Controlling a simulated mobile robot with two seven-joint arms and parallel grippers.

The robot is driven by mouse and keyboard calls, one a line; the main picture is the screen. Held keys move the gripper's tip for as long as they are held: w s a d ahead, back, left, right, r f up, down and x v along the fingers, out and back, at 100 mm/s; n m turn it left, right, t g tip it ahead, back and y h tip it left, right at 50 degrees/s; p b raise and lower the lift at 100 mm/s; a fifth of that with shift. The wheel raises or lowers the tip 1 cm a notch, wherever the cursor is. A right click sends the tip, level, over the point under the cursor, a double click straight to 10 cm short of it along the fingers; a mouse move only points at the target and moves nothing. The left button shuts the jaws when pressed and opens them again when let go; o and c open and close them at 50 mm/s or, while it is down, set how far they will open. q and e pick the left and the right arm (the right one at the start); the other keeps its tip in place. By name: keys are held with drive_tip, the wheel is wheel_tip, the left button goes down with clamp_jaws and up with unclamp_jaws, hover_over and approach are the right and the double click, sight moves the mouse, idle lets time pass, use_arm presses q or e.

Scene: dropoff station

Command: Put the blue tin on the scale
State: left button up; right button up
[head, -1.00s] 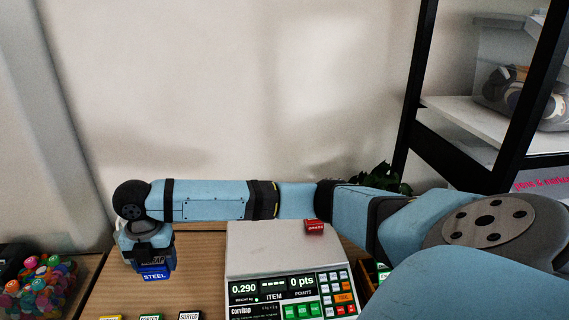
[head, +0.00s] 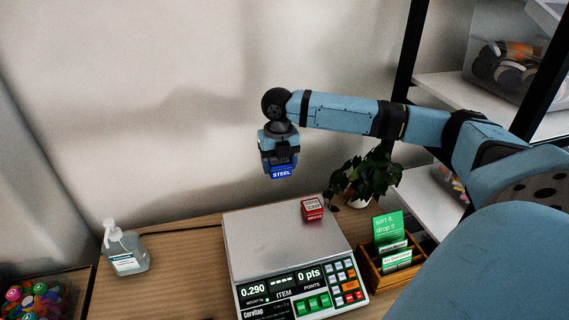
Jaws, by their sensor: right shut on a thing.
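The blue tin (head: 281,172), labelled STEEL, is in my right gripper (head: 280,158), which is shut on it. In the head view they are above the back part of the scale, and the tin appears clear of the plate. The scale (head: 262,236) stands on the wooden table with a bare grey plate on its left and middle. A small red tin (head: 312,209) sits on the plate's right back part. The scale's display (head: 267,287) reads 0.290 and 0 pts. My left gripper is not in view.
A soap dispenser (head: 125,248) stands left of the scale. A wooden holder with green cards (head: 388,230) is to the right, with a potted plant (head: 366,176) behind it. A bin of colourful caps (head: 38,302) is at lower left. A black-framed shelf (head: 412,60) stands at right.

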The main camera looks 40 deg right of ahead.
hover_over(280, 221)
wheel_tip(280, 221, down, 15)
drive_tip(key=shift+r, duration=0.15)
drive_tip(key=shift+f, duration=2.25)
drive_tip(key=shift+s+f, duration=0.1)
drive_tip(key=o, duration=1.1)
drive_tip(key=shift+r, duration=0.3)
wheel_tip(280, 221, up, 12)
drive_tip(key=shift+f, duration=0.15)
